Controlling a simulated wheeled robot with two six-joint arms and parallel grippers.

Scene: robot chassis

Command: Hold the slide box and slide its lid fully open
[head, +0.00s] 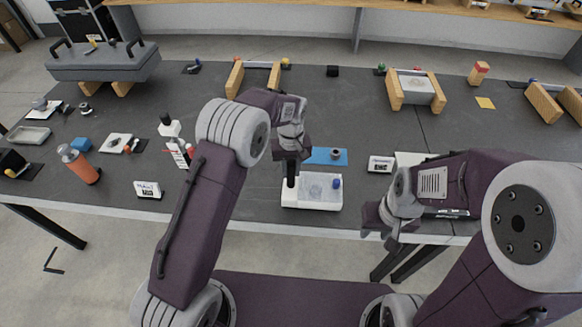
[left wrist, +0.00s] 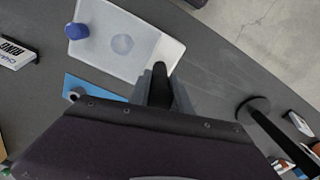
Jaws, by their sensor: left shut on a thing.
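The slide box (head: 302,204) is a white, shallow box near the table's front edge. A pale translucent lid with a round mark (head: 315,190) lies on its top, with a blue knob (head: 337,183) at the right end. My left gripper (head: 291,172) points down at the box's left end, shut on a dark upright post there. In the left wrist view the fingers (left wrist: 160,88) close around this post, and the lid (left wrist: 120,44) and blue knob (left wrist: 76,31) show clear of them. My right gripper (head: 378,232) hangs empty by the front edge, right of the box, its fingers apart.
A blue plate (head: 327,156) lies just behind the box. A white label block (head: 381,164) stands to the right. Wooden stands line the back; the middle of the table is fairly clear.

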